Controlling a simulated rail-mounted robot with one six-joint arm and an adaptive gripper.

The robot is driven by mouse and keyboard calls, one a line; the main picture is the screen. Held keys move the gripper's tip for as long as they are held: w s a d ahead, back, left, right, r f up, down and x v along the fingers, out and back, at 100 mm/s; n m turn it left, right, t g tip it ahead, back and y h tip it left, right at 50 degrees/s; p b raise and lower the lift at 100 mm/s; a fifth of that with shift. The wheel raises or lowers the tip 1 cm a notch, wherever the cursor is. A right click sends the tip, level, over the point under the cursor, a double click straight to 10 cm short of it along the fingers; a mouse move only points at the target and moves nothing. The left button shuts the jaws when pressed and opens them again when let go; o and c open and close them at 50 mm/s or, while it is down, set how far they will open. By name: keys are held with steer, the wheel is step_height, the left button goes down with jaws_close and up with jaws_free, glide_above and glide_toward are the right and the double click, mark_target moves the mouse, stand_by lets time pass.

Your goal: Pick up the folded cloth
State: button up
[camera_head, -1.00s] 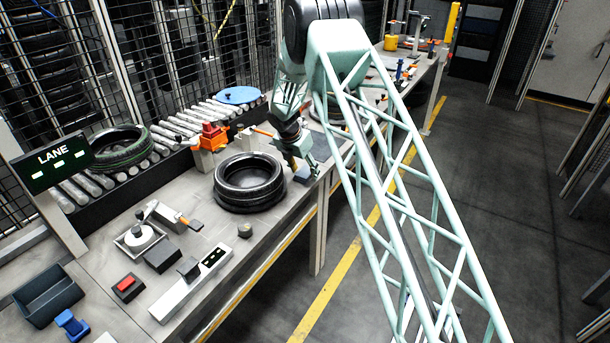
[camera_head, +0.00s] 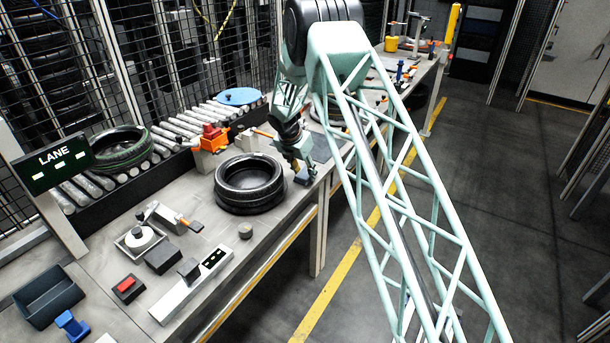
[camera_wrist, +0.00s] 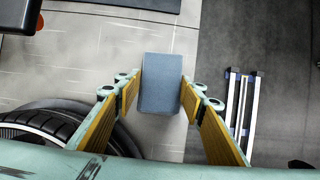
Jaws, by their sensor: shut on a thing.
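The folded cloth (camera_wrist: 160,84) is a small blue-grey block in the wrist view, between the two yellow-padded fingers of my gripper (camera_wrist: 160,98). The fingers are shut on its two sides. In the head view my gripper (camera_head: 303,175) is low at the bench's front edge, just right of the black tyre. The cloth (camera_head: 301,177) shows there only as a small dark blue patch, partly hidden by the fingers. I cannot tell whether it touches the bench top.
A black tyre (camera_head: 249,183) lies close to the left of my gripper; its edge also shows in the wrist view (camera_wrist: 50,125). An orange clamp (camera_head: 212,138) stands behind it. A roller conveyor (camera_head: 190,122) runs along the back. Open floor (camera_head: 480,200) lies right of the bench.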

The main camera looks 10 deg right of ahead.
mark_target(305, 173)
steer(key=shift+r, duration=0.2)
steer(key=shift+r+p, duration=0.3)
steer(key=shift+r, duration=1.6)
steer(key=s+a+r, duration=0.1)
steer(key=s+a, duration=0.1)
steer(key=s, duration=1.3)
steer(key=shift+s+a+r, duration=0.2)
steer(key=shift+s+a, duration=0.1)
steer(key=shift+s, duration=0.05)
steer(key=shift+o, duration=0.5)
steer(key=shift+d, duration=0.1)
steer(key=s+d+r+m+g+h, duration=0.1)
steer(key=d+r+m+g, duration=0.3)
steer(key=d+r+m, duration=0.55)
steer(key=s+a+r+m+g+y, duration=0.2)
steer(key=s+a+r+m, duration=0.3)
steer(key=r+m, duration=0.4)
steer(key=shift+s+a+r+m+g+y, duration=0.35)
steer(key=shift+a+m+g, duration=0.5)
steer(key=shift+m, duration=1.8)
